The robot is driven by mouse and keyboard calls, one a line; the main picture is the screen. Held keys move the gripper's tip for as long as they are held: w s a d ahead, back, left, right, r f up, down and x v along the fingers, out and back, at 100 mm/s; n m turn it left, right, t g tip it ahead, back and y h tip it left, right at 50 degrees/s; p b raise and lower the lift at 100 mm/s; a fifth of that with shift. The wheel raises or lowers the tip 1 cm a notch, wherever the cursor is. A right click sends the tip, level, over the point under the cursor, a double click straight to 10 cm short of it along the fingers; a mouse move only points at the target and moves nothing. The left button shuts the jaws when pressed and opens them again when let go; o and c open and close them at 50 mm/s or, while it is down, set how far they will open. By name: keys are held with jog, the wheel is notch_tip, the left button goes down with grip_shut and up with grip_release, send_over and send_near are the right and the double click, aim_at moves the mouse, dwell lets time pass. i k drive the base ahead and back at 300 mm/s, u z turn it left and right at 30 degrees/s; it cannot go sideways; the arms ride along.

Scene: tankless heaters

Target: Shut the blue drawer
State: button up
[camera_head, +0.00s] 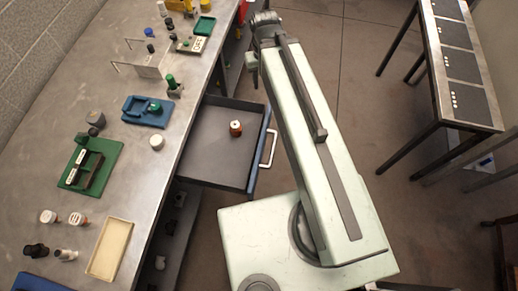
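The blue drawer (262,150) stands open, pulled out to the right from under the metal workbench. Its front panel is blue with a pale bar handle (268,149) on the outer side. The inside is grey, and a small orange-brown object (236,128) stands in it. My pale green arm reaches up the picture, just right of the drawer front. The far end of my arm (265,25) is beyond the drawer's far side, apart from the handle. The gripper's fingers cannot be made out there.
The workbench (130,185) on the left holds a green fixture (90,165), a blue fixture (148,110), a beige tray (110,248) and several small parts. Dark shelves lie under the bench. Another table (455,65) stands at the upper right. Floor between is clear.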

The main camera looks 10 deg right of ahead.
aim_at(210, 158)
jog(key=u, duration=0.1)
jog(key=k, duration=1.2)
